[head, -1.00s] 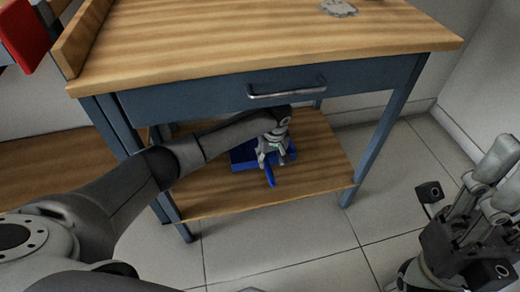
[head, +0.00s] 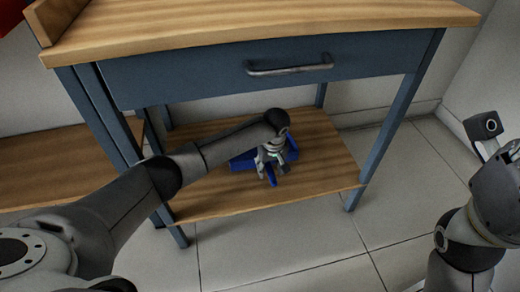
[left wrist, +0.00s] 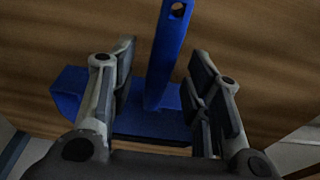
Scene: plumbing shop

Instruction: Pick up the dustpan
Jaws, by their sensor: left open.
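The blue dustpan (head: 242,162) lies on the lower wooden shelf of the workbench. In the left wrist view the dustpan (left wrist: 69,92) shows its wide pan, with its handle (left wrist: 167,50) rising between my fingers. My left gripper (head: 268,172) is over the dustpan and hides part of it in the head view. In the left wrist view my left gripper (left wrist: 160,95) is open, one finger on each side of the handle, with gaps on both sides. Only part of my right arm shows at the right edge of the head view; its fingers are not clearly seen.
The workbench's lower shelf (head: 320,165) is otherwise clear around the dustpan. Above it are a drawer with a metal handle (head: 290,69) and the wooden top (head: 250,25). Blue legs (head: 395,130) stand at the sides. The tiled floor (head: 290,250) in front is free.

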